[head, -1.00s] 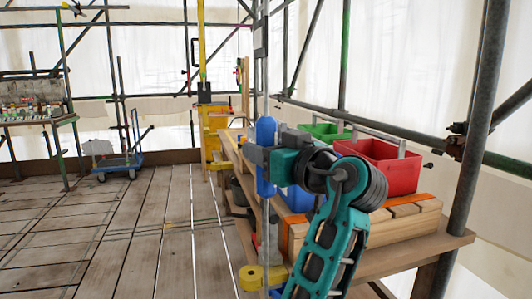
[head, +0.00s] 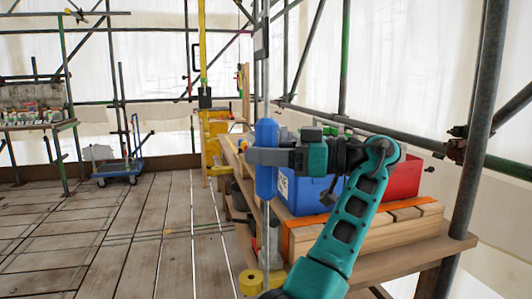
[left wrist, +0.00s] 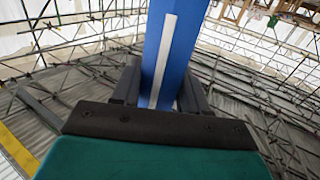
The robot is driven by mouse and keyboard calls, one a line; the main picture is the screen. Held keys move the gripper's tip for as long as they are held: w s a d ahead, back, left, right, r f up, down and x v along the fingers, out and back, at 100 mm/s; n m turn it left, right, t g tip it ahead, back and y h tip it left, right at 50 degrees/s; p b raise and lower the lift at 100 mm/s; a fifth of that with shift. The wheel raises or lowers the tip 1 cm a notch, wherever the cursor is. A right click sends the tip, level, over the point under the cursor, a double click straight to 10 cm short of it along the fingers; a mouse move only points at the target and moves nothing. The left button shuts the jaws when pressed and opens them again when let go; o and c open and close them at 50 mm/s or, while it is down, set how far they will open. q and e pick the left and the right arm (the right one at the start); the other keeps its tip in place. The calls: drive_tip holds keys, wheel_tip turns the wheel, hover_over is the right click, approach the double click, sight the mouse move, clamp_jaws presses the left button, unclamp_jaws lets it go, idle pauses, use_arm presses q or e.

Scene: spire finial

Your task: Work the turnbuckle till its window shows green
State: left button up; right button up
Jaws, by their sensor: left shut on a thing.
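The turnbuckle's blue body (head: 266,185) stands upright on a thin vertical metal rod (head: 265,90). My left gripper (head: 263,157) is shut on the middle of the blue body, reaching it from the right. In the left wrist view the blue body (left wrist: 180,40) runs between the two dark fingers (left wrist: 160,90) and carries a white stripe on the side facing the camera. I cannot make out a window or any green on the turnbuckle. The fingers hide part of the body. My right gripper is not in view.
A bench at the right holds a blue crate (head: 305,190), a red crate (head: 402,178) and timber planks (head: 395,222). A scaffold pole (head: 480,120) rises at the right. A blue trolley (head: 118,168) stands at the far left. The plank floor (head: 120,235) at left is mostly clear.

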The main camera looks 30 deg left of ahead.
use_arm(q)
drive_tip(key=shift+n+g, duration=0.3)
drive_tip(key=shift+g, duration=0.1)
drive_tip(key=o, duration=1)
